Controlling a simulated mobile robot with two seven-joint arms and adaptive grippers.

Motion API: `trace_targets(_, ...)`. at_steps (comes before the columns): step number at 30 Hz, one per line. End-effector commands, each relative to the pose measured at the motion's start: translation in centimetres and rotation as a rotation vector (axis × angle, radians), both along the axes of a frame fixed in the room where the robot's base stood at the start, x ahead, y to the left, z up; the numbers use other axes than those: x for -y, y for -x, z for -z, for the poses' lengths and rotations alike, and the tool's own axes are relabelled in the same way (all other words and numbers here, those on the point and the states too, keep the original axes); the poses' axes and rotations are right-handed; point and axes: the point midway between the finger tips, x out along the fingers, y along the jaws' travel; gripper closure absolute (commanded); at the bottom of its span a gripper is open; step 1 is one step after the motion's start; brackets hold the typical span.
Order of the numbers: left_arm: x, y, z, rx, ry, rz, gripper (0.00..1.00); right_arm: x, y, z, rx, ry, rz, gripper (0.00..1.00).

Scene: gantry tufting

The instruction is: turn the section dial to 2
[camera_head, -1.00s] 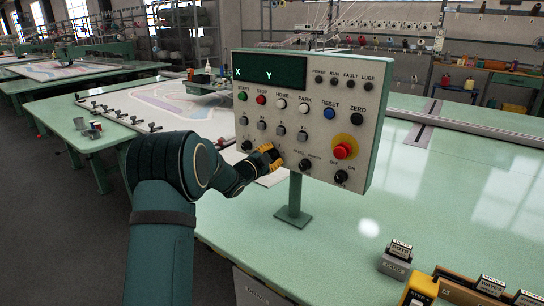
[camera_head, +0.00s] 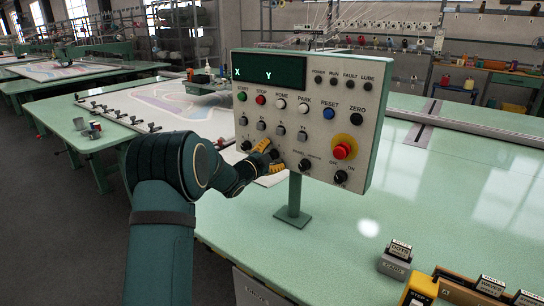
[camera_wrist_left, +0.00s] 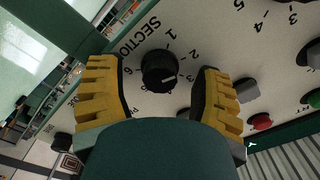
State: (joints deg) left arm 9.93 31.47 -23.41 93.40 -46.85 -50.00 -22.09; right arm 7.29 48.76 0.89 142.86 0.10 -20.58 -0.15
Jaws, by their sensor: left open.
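The section dial (camera_wrist_left: 159,71) is a round black knob on the pale panel, with "SECTION" and numbers printed around it in the left wrist view. Its white mark points right in that view, near the 3 as far as I can tell. My left gripper (camera_wrist_left: 160,90) is open, with a yellow-padded finger on each side of the dial; contact cannot be made out. In the head view my left gripper (camera_head: 268,158) is at the lower left of the control panel (camera_head: 320,95), where it partly hides the dial. My right gripper is not in view.
A red emergency stop (camera_head: 342,150) and more black knobs (camera_head: 305,165) are to the right on the panel. Small push buttons sit above. The panel stands on a post (camera_head: 294,195) over a green table (camera_head: 400,230). Labelled blocks (camera_head: 396,257) are at the lower right.

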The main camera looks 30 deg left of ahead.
Motion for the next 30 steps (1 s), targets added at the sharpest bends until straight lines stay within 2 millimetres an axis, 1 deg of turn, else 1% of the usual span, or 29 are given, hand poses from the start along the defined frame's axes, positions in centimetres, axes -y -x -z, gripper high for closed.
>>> trace_targets(4,-0.1,0.5,0.0,-0.001,0.001,-0.001,0.34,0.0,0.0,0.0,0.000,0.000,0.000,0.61)
trace_targets(8,-0.3,2.2,0.0,-0.002,0.002,-0.002,0.34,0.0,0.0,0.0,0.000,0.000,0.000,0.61)
trace_targets(15,-0.7,7.1,0.0,-0.001,0.002,-0.003,0.34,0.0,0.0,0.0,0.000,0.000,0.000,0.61)
trace_targets(21,-0.9,10.4,0.0,-0.001,0.000,-0.002,0.34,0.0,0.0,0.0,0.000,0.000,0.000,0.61)
trace_targets(25,-0.9,11.5,0.0,0.001,0.000,-0.001,0.34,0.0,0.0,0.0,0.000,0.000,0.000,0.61)
trace_targets(30,-0.9,12.0,0.0,0.000,0.000,0.000,0.34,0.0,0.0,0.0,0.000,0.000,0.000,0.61)
